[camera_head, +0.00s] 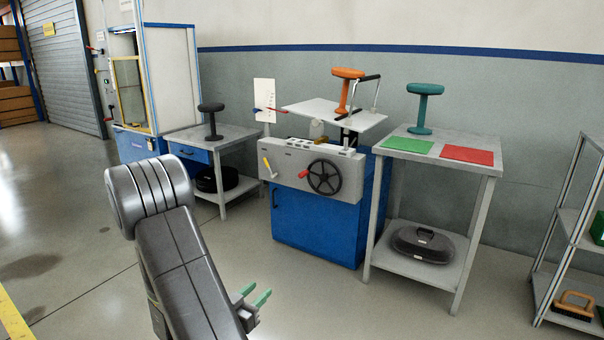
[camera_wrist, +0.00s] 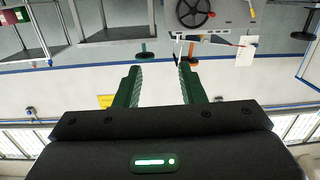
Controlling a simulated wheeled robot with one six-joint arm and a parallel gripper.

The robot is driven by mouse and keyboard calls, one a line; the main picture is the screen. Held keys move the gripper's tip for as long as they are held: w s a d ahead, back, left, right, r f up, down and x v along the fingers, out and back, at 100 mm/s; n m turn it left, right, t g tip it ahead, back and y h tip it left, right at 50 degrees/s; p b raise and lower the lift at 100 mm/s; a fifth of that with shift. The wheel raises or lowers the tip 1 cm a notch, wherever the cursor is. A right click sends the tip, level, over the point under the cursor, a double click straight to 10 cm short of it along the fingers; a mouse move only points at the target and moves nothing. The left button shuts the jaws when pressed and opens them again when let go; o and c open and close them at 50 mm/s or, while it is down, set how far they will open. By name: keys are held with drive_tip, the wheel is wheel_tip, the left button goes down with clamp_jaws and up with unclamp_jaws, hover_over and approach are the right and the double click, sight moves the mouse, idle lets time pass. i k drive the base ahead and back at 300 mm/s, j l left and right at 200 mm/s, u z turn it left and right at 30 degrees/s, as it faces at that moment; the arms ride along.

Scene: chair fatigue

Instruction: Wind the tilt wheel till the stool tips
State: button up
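The tilt wheel (camera_head: 324,177) is a black spoked handwheel on the front of a grey panel, with a red handle (camera_head: 303,174) at its left. It also shows upside down at the top of the wrist view (camera_wrist: 192,12). The orange stool (camera_head: 344,91) stands on a pale plate (camera_head: 318,110) above the panel, beside a black bar. The plate looks slightly sloped and the stool leans a little. My gripper (camera_head: 255,297) is low in front of the blue cabinet, away from the wheel. Its green fingers (camera_wrist: 160,72) are apart with nothing between them.
A table at right holds a teal stool (camera_head: 424,107), a green mat (camera_head: 408,145) and a red mat (camera_head: 467,155). A black stool (camera_head: 211,119) stands on the left table. A shelf rack (camera_head: 567,240) is far right. The floor before the blue cabinet (camera_head: 318,222) is clear.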

sight(323, 176)
drive_tip(key=i+l, duration=0.1)
drive_tip(key=i, duration=0.45)
drive_tip(key=i+l, duration=0.1)
drive_tip(key=i, duration=0.45)
drive_tip(key=i+l, duration=0.15)
drive_tip(key=i, duration=0.4)
drive_tip(key=i+l, duration=0.1)
drive_tip(key=i, duration=0.45)
drive_tip(key=j+u, duration=0.05)
